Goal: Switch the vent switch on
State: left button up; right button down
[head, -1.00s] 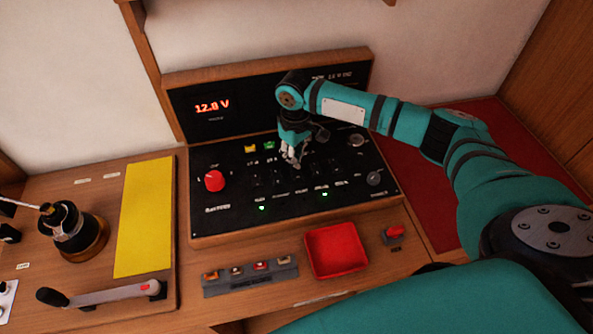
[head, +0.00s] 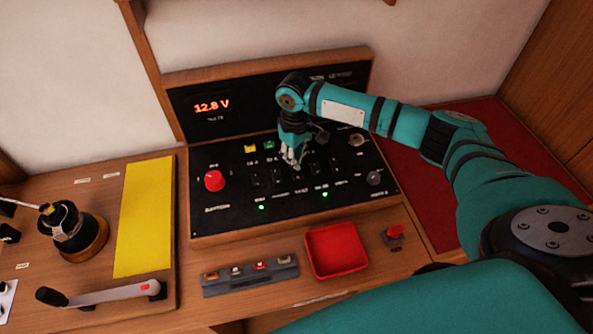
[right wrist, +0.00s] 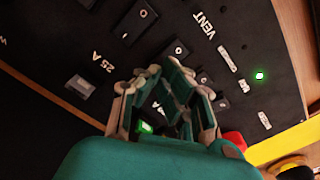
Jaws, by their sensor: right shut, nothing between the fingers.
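The vent switch (right wrist: 178,50) is a small black rocker on the black panel, beside the white VENT label (right wrist: 203,23) in the right wrist view. I cannot tell which way it is tipped. My right gripper (head: 293,161) is shut and empty, pointing down over the switch row in the head view. In the right wrist view its fingers (right wrist: 184,84) are close beside the vent switch and cover part of the panel; contact cannot be made out. My left gripper is not in view.
The control panel (head: 226,220) has a red knob (head: 215,181), a 12.8 V display (head: 212,106) and two lit green lamps. In front are a red tray (head: 336,272) and a strip of small buttons (head: 250,281). A lever (head: 100,296) and a yellow sheet (head: 143,220) lie left.

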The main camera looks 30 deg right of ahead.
jog(key=shift+s+f+b, duration=0.1)
jog(key=shift+f+b, duration=0.2)
jog(key=shift+f, duration=0.7)
dwell(0.3)
jog(key=shift+r+p, duration=0.9)
jog(key=shift+p, duration=0.3)
notch_tip(320, 180, up, 5)
jog(key=p, duration=0.6)
jog(key=shift+r, duration=0.2)
jog(key=shift+f, duration=0.1)
